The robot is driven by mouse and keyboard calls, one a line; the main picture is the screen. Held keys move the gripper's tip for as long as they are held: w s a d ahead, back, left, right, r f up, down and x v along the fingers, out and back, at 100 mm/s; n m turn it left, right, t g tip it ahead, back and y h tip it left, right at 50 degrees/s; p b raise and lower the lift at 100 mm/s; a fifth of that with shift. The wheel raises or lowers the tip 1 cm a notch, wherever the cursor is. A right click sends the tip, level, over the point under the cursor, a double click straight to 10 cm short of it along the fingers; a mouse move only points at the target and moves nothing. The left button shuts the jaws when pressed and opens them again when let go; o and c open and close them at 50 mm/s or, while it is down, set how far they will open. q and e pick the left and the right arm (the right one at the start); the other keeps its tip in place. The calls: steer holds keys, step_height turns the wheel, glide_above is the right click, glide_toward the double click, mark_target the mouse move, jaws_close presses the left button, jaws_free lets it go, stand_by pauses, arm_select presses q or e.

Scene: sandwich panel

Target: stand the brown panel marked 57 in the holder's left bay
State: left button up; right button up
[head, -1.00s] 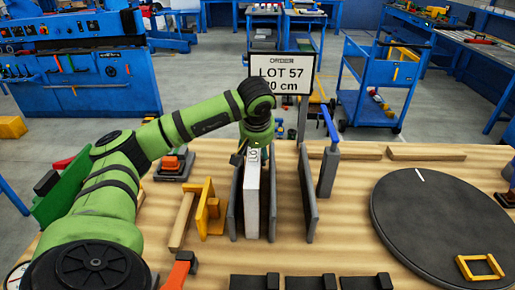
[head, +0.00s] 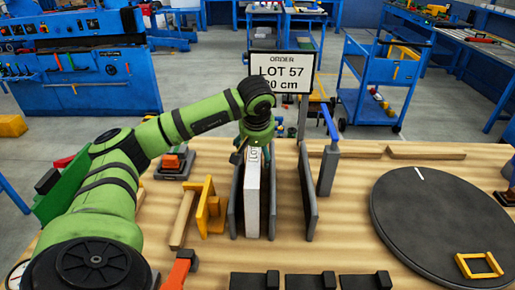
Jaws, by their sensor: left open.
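A panel (head: 252,200) with a pale end edge stands upright between the left and middle grey plates of the holder (head: 309,200), in its left bay. Its label shows only the start of "LOT"; the number and the broad faces are hidden. My left gripper (head: 254,146) is right above the panel's top, pointing down, with its jaws open. I cannot tell whether the fingers touch the panel. The right bay is empty. The order sign (head: 282,73) behind reads "LOT 57", with the length line partly covered. My right gripper is not in view.
A yellow bracket (head: 210,208) stands close left of the holder. A grey post with a blue handle (head: 329,165) stands right of it. A dark turntable (head: 435,220) fills the right side. Black blocks (head: 305,282) line the front edge.

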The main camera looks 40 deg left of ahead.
arm_select(q)
steer(key=v, duration=1.2)
steer(key=shift+r, duration=0.1)
